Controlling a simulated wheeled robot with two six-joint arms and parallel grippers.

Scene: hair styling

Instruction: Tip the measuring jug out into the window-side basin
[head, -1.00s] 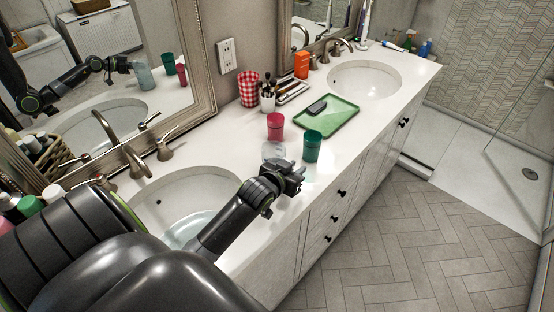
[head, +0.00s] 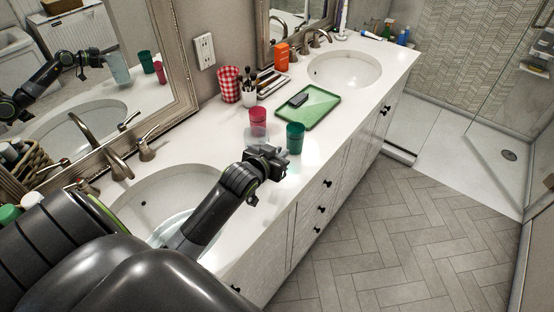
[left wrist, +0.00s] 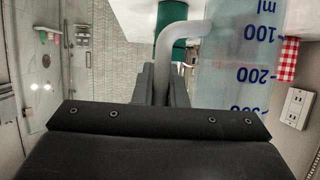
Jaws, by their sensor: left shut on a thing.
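My left gripper (head: 268,162) is shut on the handle (left wrist: 190,45) of the measuring jug. The jug (left wrist: 243,65) is clear and bluish, with dark blue ml marks, and fills the upper right of the left wrist view. In the head view only a pale part of the jug (head: 256,139) shows behind the gripper; it also shows upright in the mirror. Whether it holds liquid is unclear. The near basin (head: 150,192) lies left of the gripper, partly hidden by my arm. The far basin (head: 345,70) is at the counter's far end. No window shows. My right gripper is out of view.
A green cup (head: 295,138) stands just beyond the gripper, and a pink cup (head: 258,119) behind the jug. Taps (head: 118,162) stand by the near basin.

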